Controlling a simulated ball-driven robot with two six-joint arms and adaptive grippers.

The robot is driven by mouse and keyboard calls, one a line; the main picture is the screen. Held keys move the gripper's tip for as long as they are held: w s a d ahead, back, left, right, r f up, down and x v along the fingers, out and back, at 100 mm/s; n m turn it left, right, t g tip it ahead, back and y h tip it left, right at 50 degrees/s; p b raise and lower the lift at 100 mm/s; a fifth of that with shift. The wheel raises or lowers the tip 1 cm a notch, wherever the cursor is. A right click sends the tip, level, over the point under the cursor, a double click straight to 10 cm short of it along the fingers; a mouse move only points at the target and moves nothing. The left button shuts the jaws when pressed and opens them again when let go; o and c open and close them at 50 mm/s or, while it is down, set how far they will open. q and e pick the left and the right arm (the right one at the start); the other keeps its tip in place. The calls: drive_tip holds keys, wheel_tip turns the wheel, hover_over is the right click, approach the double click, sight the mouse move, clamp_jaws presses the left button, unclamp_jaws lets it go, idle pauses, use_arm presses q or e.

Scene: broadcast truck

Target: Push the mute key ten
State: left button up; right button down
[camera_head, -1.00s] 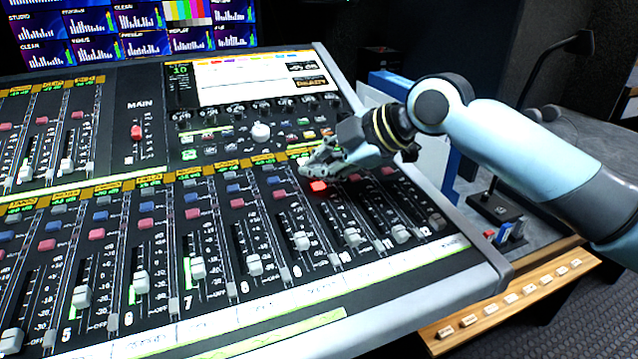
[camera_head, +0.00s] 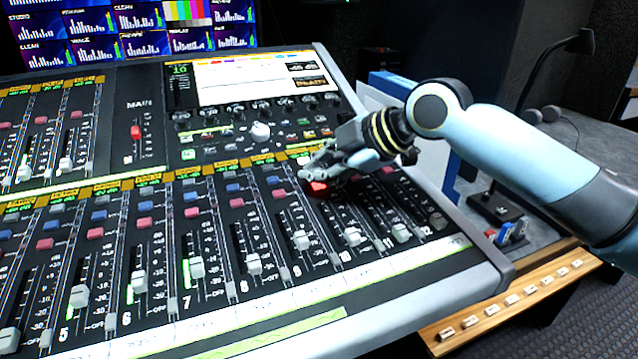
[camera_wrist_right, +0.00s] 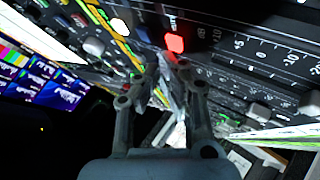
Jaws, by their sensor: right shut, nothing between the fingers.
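The mute key of channel ten (camera_head: 319,187) glows red in the upper part of its strip on the mixing desk. It also shows lit in the right wrist view (camera_wrist_right: 174,42), just beyond the fingertips. My right gripper (camera_head: 307,173) is shut and empty, with its fingertips right at the key, covering part of it in the head view. I cannot tell whether they touch it. The right wrist view shows the two fingers (camera_wrist_right: 167,66) close together. My left gripper is not in view.
Neighbouring red and blue keys (camera_head: 279,194) sit close to the left. Fader caps (camera_head: 352,237) stand lower on the strips. A desk screen (camera_head: 250,82) and knobs (camera_head: 260,132) lie behind the gripper. A wooden ledge (camera_head: 510,300) runs along the right front.

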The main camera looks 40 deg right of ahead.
drive_tip(key=shift+w+f+b, duration=0.1)
drive_tip(key=shift+f+b, duration=0.2)
drive_tip(key=shift+f, duration=0.15)
idle(0.4)
drive_tip(key=shift+r+p, duration=0.85)
drive_tip(key=shift+r, duration=0.05)
wheel_tip(320, 180, up, 6)
drive_tip(key=s+p, duration=0.1)
drive_tip(key=p, duration=0.4)
drive_tip(key=shift+a, duration=0.1)
